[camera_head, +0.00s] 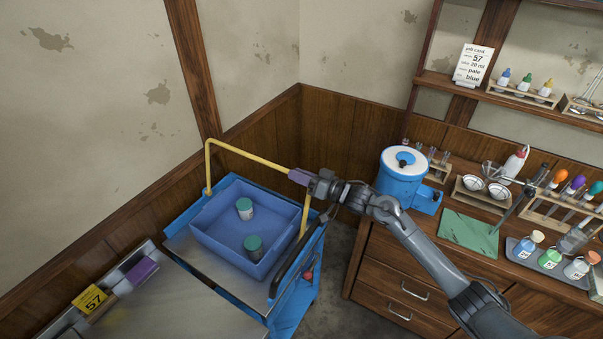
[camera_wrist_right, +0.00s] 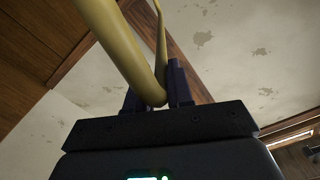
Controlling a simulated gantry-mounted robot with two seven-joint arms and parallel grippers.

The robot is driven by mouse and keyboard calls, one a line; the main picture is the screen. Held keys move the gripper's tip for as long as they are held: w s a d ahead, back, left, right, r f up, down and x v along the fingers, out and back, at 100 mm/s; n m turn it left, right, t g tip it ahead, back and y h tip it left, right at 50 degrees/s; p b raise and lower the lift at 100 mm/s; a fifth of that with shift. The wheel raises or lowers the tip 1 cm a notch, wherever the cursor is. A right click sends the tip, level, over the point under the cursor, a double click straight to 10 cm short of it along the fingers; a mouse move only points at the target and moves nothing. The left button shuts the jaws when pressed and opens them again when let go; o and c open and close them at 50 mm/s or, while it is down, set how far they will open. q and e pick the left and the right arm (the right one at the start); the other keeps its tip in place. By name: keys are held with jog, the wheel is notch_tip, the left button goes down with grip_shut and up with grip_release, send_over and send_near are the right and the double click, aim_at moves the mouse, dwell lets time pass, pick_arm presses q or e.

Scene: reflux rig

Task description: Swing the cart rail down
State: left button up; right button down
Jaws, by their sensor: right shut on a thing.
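The cart (camera_head: 285,318) is blue and stands at the lower middle of the head view. Its yellow rail (camera_head: 245,154) stands raised above the cart, with one leg at the far left and one at the right. My right gripper (camera_head: 299,177) is at the rail's right upper corner. In the right wrist view the yellow rail (camera_wrist_right: 128,48) runs between the two dark fingers of the right gripper (camera_wrist_right: 157,92), which are shut on it. My left gripper is in neither view.
A blue bin (camera_head: 213,239) with two green-lidded jars sits on the cart. To the right is a wooden bench with a blue-and-white pot (camera_head: 402,172), a green mat (camera_head: 470,233) and several bottles.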

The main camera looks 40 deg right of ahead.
jog(key=s+a+n+p, duration=0.4)
jog(key=a+n+p, duration=0.1)
jog(key=a, duration=0.7)
jog(key=shift+a+f, duration=0.15)
jog(key=shift+a, duration=0.2)
jog(key=shift+s, duration=0.1)
jog(key=c, duration=1.1)
grip_release()
